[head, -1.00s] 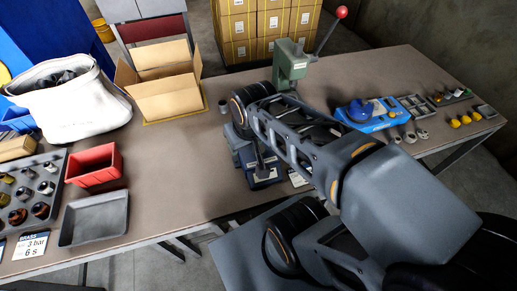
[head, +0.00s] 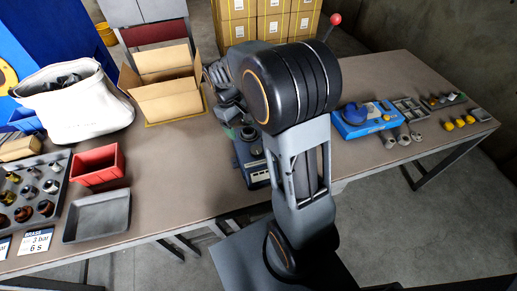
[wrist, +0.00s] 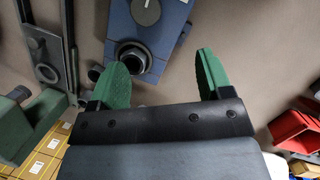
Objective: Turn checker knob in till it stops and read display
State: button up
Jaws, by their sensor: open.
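A dark blue device (head: 252,160) stands on the workbench, partly hidden behind my arm in the head view. It also shows at the top of the wrist view (wrist: 172,35), cut off by the edge. A dark round knob (wrist: 146,12) with a white mark is on it, and a dark round socket-like part (wrist: 131,56) is at its near end. I cannot tell which of these is the checker knob. No readable display shows.
An open cardboard box (head: 165,90), red bin (head: 97,165), grey tray (head: 97,216) and white bag (head: 80,100) are at left. A light-blue unit (head: 362,120) and small parts lie at right. A green body (wrist: 38,122) is close by at left in the wrist view.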

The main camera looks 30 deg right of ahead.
aim_at(256, 150)
jog(key=s+d+f+n, duration=0.1)
jog(key=f, duration=0.2)
jog(key=s+d+f+n, duration=0.1)
jog(key=f, duration=0.3)
jog(key=s+d+f+n+g+h, duration=0.1)
jog(key=f, duration=0.2)
jog(key=shift+s+d+f, duration=0.2)
jog(key=shift+d+f, duration=0.05)
jog(key=shift+d, duration=0.15)
